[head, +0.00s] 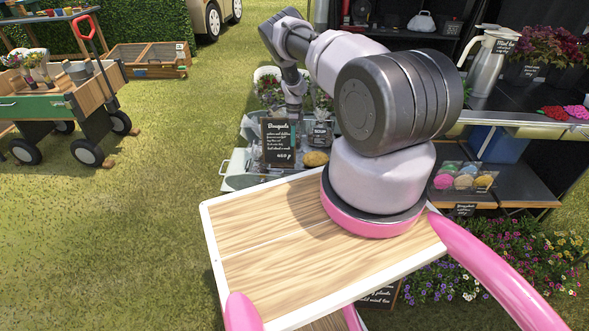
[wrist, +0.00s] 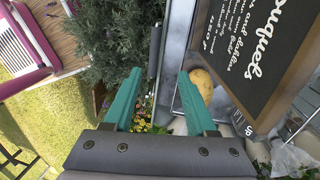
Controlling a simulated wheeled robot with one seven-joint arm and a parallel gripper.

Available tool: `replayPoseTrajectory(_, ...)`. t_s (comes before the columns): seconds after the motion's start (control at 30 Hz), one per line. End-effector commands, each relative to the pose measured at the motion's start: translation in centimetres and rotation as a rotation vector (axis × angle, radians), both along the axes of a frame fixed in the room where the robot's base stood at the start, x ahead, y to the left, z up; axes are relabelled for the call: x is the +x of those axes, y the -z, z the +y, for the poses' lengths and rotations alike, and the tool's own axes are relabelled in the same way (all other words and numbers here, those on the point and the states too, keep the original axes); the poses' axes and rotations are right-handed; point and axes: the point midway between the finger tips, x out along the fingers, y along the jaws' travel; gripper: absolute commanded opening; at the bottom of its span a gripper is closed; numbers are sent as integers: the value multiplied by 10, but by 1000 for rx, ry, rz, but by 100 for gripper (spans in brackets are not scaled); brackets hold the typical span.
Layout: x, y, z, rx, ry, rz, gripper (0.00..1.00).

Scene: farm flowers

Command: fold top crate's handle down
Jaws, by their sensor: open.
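My gripper (wrist: 160,84) is open, with two teal fingers spread apart in the wrist view, which is turned on its side. A dark bar (wrist: 153,50), which looks like a crate handle, shows in the gap between the fingertips. I cannot tell whether they touch it. Beside it is a pale grey, see-through-looking crate side (wrist: 178,50). In the head view the end of my arm reaches down at the display behind the black bouquets sign (head: 279,140). The crate is mostly hidden there, and its handle cannot be made out.
The bouquets sign also stands close to the right finger in the wrist view (wrist: 270,50). A yellow rounded item (wrist: 201,84) lies beside that finger. A leafy plant (wrist: 115,40) is close by. A stall counter (head: 540,125) stands right. Open grass lies left, with a garden cart (head: 60,103).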

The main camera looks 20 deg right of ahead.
Motion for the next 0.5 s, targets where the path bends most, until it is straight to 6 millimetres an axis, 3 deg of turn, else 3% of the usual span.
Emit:
replayPoseTrajectory(0.03,-7,17,-1,-5,8,15,57)
replayPoseTrajectory(0.1,-13,32,0,-9,22,27,57)
replayPoseTrajectory(0.33,-20,56,0,-12,32,38,57)
replayPoseTrajectory(0.5,-26,87,3,-12,30,38,57)
